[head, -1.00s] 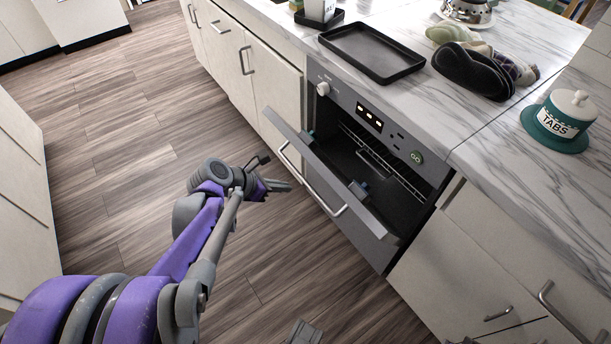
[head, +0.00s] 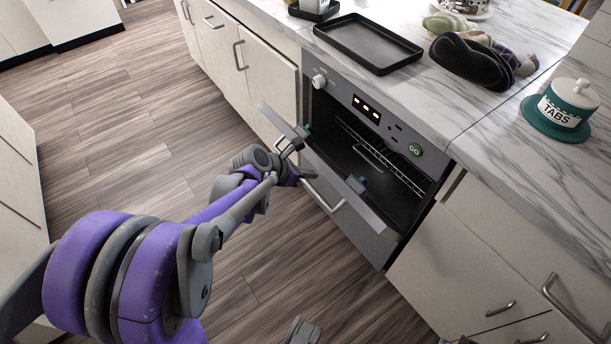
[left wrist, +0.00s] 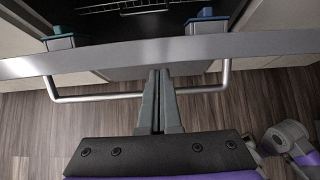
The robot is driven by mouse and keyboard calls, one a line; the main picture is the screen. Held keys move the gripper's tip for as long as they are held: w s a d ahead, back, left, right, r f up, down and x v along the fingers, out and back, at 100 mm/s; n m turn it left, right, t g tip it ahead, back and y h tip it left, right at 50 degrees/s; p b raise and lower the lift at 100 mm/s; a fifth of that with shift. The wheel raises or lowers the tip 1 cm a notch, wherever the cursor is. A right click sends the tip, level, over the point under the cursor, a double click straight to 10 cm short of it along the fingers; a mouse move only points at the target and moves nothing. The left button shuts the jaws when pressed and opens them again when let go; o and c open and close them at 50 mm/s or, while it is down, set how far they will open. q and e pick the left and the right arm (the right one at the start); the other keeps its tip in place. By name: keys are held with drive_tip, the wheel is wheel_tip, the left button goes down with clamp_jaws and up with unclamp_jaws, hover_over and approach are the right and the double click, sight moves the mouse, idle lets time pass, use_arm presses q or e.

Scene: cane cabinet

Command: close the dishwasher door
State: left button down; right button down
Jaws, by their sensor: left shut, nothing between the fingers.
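The dishwasher (head: 372,170) is built in under the counter, with a control panel and a dark inside with a rack. Its door (head: 345,196) is partly open, tilted outward, with a metal bar handle (head: 326,200) on its outer face. In the left wrist view the door's edge (left wrist: 255,44) crosses the picture and the handle (left wrist: 98,97) hangs below it. My left gripper (head: 305,174) is at the door's outer side by the handle. In the left wrist view its closed fingers (left wrist: 160,75) reach to the door's edge; whether they touch is unclear. My right gripper (head: 302,330) shows only partly at the bottom edge.
On the marble counter are a black tray (head: 368,43), dark oven mitts (head: 470,64) and a teal-and-white TABS jar (head: 563,108). Cabinets (head: 480,270) flank the dishwasher. The wooden floor (head: 120,150) before it is clear.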

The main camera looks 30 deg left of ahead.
sight(326, 164)
use_arm(q)
drive_tip(key=shift+g, duration=0.7)
drive_tip(key=w+r, duration=0.1)
drive_tip(key=w+d+r+p, duration=0.1)
drive_tip(key=w, duration=0.1)
drive_tip(key=w+d+r+p, duration=0.1)
drive_tip(key=w, duration=0.1)
drive_tip(key=shift+w+d+r, duration=0.2)
drive_tip(key=shift+r, duration=0.05)
drive_tip(key=w+d+r, duration=0.2)
drive_tip(key=w+d, duration=0.2)
drive_tip(key=w, duration=0.5)
drive_tip(key=shift+w+r+p, duration=0.3)
drive_tip(key=shift+r+p, duration=0.1)
drive_tip(key=shift+a, duration=0.1)
